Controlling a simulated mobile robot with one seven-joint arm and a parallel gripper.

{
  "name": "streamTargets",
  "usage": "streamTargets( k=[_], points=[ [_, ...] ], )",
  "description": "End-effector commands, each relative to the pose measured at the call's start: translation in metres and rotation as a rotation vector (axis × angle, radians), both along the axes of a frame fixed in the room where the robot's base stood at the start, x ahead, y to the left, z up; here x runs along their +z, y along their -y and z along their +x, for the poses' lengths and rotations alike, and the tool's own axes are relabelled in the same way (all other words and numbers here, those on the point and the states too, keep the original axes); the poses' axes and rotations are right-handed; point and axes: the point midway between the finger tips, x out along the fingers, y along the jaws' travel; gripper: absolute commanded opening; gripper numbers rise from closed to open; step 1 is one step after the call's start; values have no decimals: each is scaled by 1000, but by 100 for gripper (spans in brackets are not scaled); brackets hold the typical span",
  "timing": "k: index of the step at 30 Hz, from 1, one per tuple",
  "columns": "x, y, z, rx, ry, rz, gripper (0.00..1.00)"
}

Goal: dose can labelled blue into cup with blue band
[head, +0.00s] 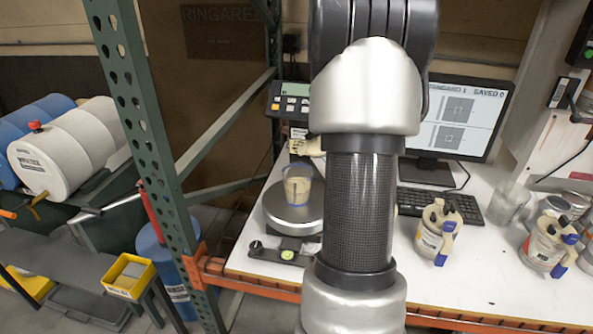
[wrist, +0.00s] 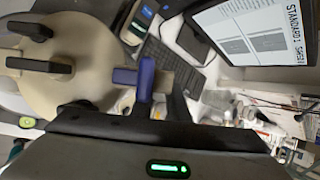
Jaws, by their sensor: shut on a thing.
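My gripper (wrist: 162,100) is shut on a beige can (wrist: 60,70) with black knobs on its lid and a blue-purple lever beside it. In the head view part of the held can (head: 312,147) shows left of my arm, behind and above the cup; my arm hides the rest and the gripper. Its label cannot be read. A clear cup (head: 298,187) with pale contents stands upright on the round scale (head: 283,212). A bluish tint shows on the cup, but its band is not clear.
Two beige cans with blue levers, one (head: 436,234) near the keyboard (head: 462,207) and one (head: 546,247) farther right, stand on the white bench. A clear container (head: 511,203) stands between them. A monitor (head: 465,115) is behind, and a green rack post (head: 150,130) rises left.

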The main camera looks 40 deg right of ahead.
Motion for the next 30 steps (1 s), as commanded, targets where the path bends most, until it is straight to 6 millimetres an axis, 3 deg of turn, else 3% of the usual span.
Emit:
streamTargets(
  k=[30],
  points=[
    [17,-5,4,-1,-22,-47,0]
  ],
)
